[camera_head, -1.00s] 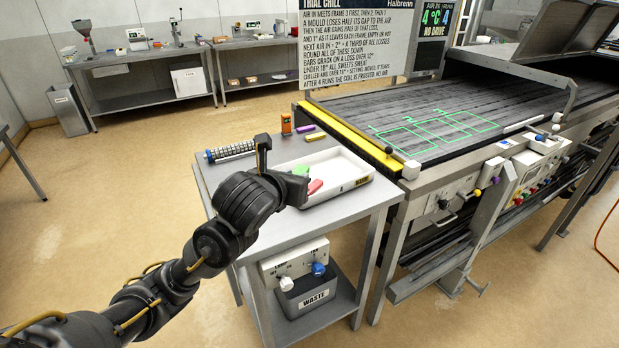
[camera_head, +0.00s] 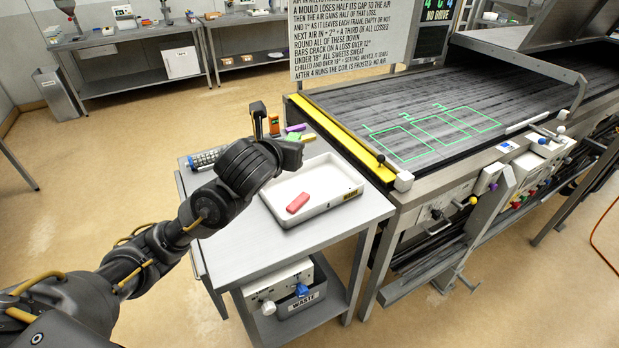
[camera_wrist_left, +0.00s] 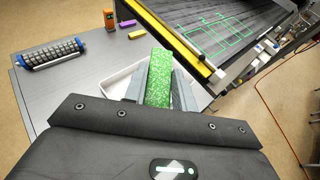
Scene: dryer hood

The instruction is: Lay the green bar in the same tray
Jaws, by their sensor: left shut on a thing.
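My left gripper (camera_head: 288,148) is shut on the green bar (camera_wrist_left: 160,82), which sticks out between the two fingers in the left wrist view. In the head view only a small green end (camera_head: 293,136) shows past the hand. The hand is above the back left part of the white tray (camera_head: 327,203), and the bar appears clear of the tray floor. A pink-red bar (camera_head: 298,202) lies in the tray towards its front left; the gripper hides it in the wrist view. My right gripper is not in view.
A purple bar (camera_wrist_left: 125,24), a yellow bar (camera_wrist_left: 138,34) and an orange device (camera_wrist_left: 109,18) are behind the tray. A dark ribbed roller (camera_wrist_left: 52,52) lies left on the grey table. The yellow-edged conveyor (camera_head: 450,110) stands right. The tray's middle and right are clear.

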